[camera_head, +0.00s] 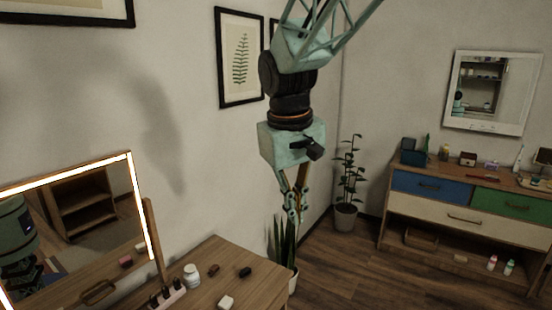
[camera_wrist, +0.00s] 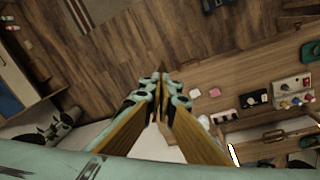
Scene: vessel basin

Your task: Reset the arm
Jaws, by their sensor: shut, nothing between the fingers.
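My gripper (camera_head: 292,208) hangs from my arm in the middle of the head view, pointing down, with its fingers together and nothing between them. It is in the air above and just right of the wooden table's far corner, in front of a potted plant. In the wrist view my gripper (camera_wrist: 160,76) shows its two fingers meeting near the middle of the picture, over wooden floor and the table's edge. My arm comes down from the top of the head view.
A wooden table (camera_head: 215,263) at lower left holds a white jar (camera_head: 191,275), a white block (camera_head: 226,302) and small dark items, beside a lit mirror (camera_head: 75,225). A spiky plant (camera_head: 279,245) stands behind my gripper. A drawer cabinet (camera_head: 455,215) stands at right, with open floor between.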

